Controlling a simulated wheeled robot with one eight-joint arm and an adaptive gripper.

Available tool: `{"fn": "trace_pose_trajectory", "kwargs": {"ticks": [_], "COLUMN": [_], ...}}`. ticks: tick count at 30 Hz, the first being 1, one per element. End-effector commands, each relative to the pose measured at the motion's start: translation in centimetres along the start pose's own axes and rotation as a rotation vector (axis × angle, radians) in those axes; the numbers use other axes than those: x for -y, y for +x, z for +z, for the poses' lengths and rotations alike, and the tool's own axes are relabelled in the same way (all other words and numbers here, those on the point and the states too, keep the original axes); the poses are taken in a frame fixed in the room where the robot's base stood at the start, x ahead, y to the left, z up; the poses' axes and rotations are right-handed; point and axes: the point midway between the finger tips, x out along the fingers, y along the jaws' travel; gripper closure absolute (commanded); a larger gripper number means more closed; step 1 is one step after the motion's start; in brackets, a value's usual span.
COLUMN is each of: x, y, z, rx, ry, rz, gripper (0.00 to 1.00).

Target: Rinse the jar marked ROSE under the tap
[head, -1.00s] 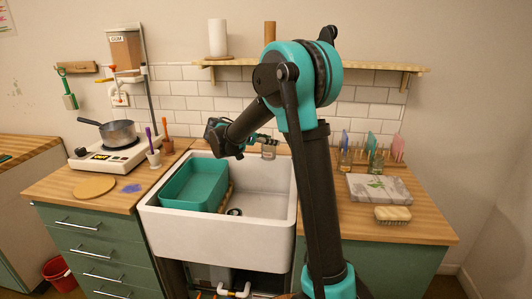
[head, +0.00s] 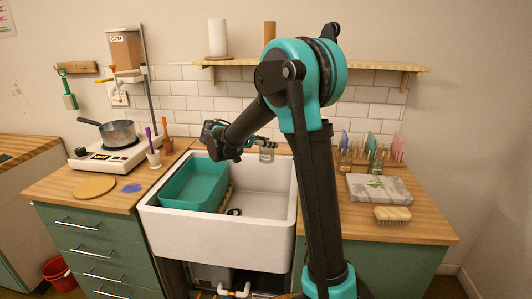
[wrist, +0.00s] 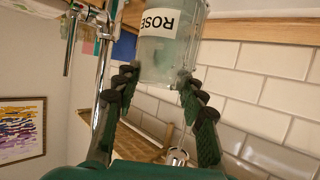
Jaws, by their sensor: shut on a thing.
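The glass jar marked ROSE (wrist: 170,48) is between the fingers of my gripper (wrist: 155,95) in the wrist view. My gripper is shut on it. Its white label shows ROSE upside down in that picture, and the glass looks cloudy. A chrome tap (wrist: 103,75) stands to the left of the jar there, apart from it in the picture. In the head view my gripper (head: 264,144) holds the small jar (head: 267,155) over the back of the white sink (head: 270,205). I see no running water. The tap is not clear in the head view.
A teal basin (head: 190,187) fills the sink's left side; the right side is open. A hot plate (head: 110,153) with a pot (head: 118,132) stands left. A shelf (head: 350,66) hangs above.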

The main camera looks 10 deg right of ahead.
Motion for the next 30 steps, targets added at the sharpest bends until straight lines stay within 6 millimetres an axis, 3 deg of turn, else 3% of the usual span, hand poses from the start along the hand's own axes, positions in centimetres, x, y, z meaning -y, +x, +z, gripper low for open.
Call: {"fn": "trace_pose_trajectory", "kwargs": {"ticks": [21, 30], "x": [-4.4, -5.3], "y": [-2.1, -2.5], "z": [0.8, 1.0], "rx": [0.000, 0.000], "ry": [-0.001, -0.001], "rz": [-0.001, -0.001], "gripper": [1.00, 1.00]}}
